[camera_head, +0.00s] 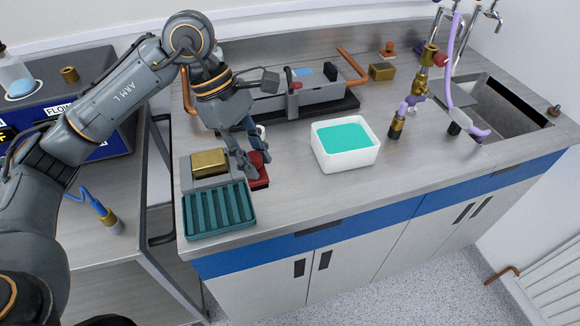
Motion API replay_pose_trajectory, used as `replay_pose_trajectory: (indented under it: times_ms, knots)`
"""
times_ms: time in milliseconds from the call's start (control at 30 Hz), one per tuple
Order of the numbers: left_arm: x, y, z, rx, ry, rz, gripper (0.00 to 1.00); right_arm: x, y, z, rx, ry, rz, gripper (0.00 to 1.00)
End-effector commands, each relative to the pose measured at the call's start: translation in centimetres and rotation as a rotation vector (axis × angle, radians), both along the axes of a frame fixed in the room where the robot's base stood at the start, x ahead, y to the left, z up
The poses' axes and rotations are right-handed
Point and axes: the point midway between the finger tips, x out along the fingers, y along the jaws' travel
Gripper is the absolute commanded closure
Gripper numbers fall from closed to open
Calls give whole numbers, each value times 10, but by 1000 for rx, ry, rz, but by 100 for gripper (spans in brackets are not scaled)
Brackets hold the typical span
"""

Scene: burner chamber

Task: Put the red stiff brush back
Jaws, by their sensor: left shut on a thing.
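My left gripper (248,166) reaches down from the left to the front left of the steel bench. It is shut on the red brush (259,160), whose red part shows beside the fingers. A dark red flat piece (261,183) lies directly below; I cannot tell whether it is part of the brush or a separate base, or whether they touch. The fingers hide part of the brush. My right gripper is not in view.
A teal ribbed tray (220,212) and a brass block (210,162) are left of the gripper. A white tub (345,160) of teal liquid stands to the right. A grey rack (315,98) is behind. A sink (505,110) and taps are far right. The front middle bench is clear.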

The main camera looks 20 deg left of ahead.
Motion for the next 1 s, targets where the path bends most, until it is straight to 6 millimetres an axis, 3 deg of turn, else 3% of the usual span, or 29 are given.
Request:
replay_pose_trajectory:
  times_ms: [167, 400, 667, 833, 1000]
  knots:
    - [42, -18, -16, -2, 5, -1, 100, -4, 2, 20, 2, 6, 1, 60]
    - [72, -28, -60, 0, 4, 2, 100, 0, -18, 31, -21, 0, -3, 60]
    - [84, -33, -76, -1, 1, 1, 100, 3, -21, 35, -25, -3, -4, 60]
    - [84, -33, -98, 0, 5, 1, 100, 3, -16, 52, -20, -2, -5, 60]
    - [85, -33, -108, 1, -1, 0, 100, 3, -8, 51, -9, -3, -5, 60]
